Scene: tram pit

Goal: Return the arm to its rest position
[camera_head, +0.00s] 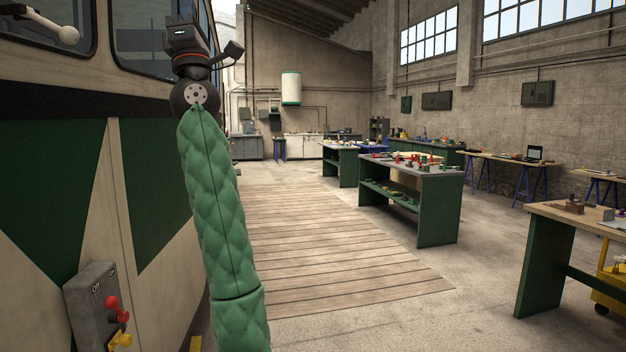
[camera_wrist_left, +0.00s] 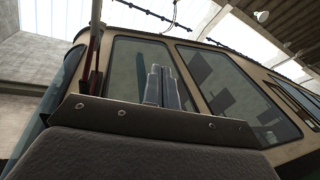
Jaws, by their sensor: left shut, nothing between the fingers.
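My left arm (camera_head: 215,195), in a green quilted sleeve, is raised and stretched out in front of me, close beside the tram (camera_head: 60,190). Its dark left gripper (camera_head: 186,38) is at the top, in front of the tram's windows. In the left wrist view, the grey fingers (camera_wrist_left: 162,70) point upward, shut together and empty. The tram's windows (camera_wrist_left: 225,85) show behind them. I cannot tell the exact gap between gripper and tram. My right gripper is in neither view.
A grey control box (camera_head: 97,305) with a red and a yellow lever is on the tram's side at lower left. Wooden planks (camera_head: 320,245) cover the floor ahead. Green workbenches (camera_head: 437,215) and a nearer bench (camera_head: 545,265) stand to the right. Open floor lies between.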

